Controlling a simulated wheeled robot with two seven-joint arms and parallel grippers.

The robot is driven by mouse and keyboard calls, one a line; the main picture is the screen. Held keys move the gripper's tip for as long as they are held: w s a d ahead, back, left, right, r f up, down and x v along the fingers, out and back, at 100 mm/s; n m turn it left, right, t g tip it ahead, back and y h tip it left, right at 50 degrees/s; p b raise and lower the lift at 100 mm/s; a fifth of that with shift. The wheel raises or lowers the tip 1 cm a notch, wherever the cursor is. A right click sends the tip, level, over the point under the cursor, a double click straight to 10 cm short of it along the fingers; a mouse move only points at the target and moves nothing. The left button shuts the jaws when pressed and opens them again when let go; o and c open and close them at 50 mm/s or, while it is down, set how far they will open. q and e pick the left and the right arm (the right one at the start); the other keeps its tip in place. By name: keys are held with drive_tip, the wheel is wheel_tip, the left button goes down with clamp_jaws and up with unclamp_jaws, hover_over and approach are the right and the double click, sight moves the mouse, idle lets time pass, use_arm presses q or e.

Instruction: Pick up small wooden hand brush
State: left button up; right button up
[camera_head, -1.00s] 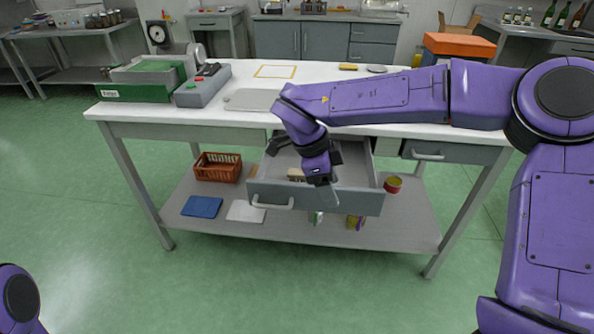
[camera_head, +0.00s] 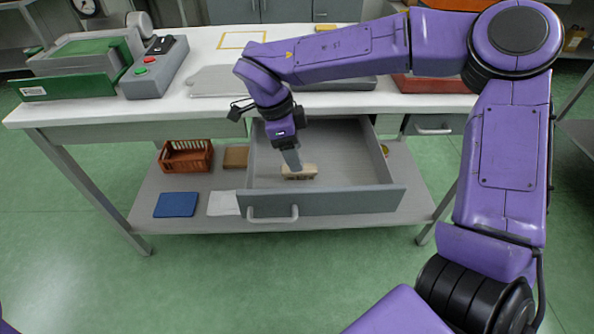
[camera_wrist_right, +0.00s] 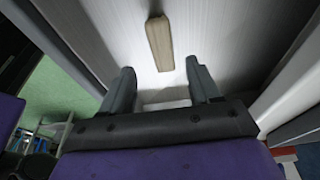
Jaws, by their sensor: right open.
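The small wooden hand brush (camera_head: 299,172) lies in the open grey drawer (camera_head: 345,201) under the white table. In the right wrist view the brush (camera_wrist_right: 159,42) is a light wooden bar on the drawer floor, ahead of the fingertips and between their lines. I cannot tell the exact height gap to the brush. My left gripper is not in view.
The drawer's walls surround the right gripper. The tabletop (camera_head: 205,108) above holds a grey machine with red and green buttons (camera_head: 157,67). On the shelf below are an orange basket (camera_head: 186,156), a blue cloth-like item (camera_head: 176,204) and a white sheet (camera_head: 223,203).

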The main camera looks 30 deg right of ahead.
drive_tip(key=x, duration=0.5)
drive_tip(key=shift+w+f+b, duration=0.1)
drive_tip(key=shift+w+b, duration=0.2)
drive_tip(key=shift+b, duration=0.05)
drive_tip(key=shift+a, duration=0.1)
clamp_jaws()
drive_tip(key=v, duration=0.3)
drive_tip(key=shift+s+d+r+p, duration=0.1)
drive_tip(key=shift+d+r+p, duration=0.1)
drive_tip(key=shift+d+p, duration=0.2)
drive_tip(key=s+a+r, duration=0.6)
drive_tip(key=s+r, duration=0.3)
drive_tip(key=s, duration=0.4)
drive_tip(key=shift+r+p, duration=0.3)
drive_tip(key=shift+r, duration=0.1)
